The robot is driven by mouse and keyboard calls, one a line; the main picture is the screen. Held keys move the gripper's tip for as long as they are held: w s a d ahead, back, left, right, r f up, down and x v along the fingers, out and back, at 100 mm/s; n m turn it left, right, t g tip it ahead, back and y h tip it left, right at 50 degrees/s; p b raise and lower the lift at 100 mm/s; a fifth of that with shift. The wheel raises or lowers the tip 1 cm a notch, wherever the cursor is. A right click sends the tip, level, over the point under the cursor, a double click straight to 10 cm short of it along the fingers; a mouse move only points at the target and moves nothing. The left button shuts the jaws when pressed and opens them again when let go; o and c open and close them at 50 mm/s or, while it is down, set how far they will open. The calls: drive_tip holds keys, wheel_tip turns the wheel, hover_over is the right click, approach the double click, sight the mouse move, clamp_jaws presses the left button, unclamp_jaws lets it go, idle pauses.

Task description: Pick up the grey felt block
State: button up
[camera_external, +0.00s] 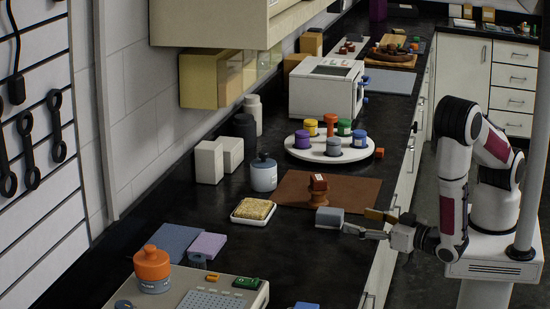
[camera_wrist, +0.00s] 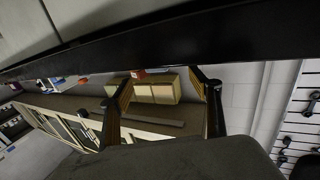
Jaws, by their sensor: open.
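The grey felt block (camera_external: 330,217) is a small pale grey box near the counter's front edge, at the front right of the brown mat. My gripper (camera_external: 352,229) comes in low from the right, beside the block's right end. Its jaws are open, and I cannot tell whether a finger touches the block. In the wrist view my gripper (camera_wrist: 164,88) shows two spread fingers with nothing clearly held between them. I cannot make out the block for sure in that view.
A dish with a yellow sponge-like slab (camera_external: 254,209) stands left. A white turntable (camera_external: 303,153) holds several coloured jars.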

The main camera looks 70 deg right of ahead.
sight(342, 217)
drive_tip(key=shift+w, duration=0.1)
drive_tip(key=shift+x, duration=1.2)
drive_tip(key=shift+w+d, duration=0.1)
drive_tip(key=shift+w, duration=0.05)
drive_tip(key=shift+x, duration=2.45)
drive_tip(key=shift+f, duration=0.1)
drive_tip(key=c, duration=1.4)
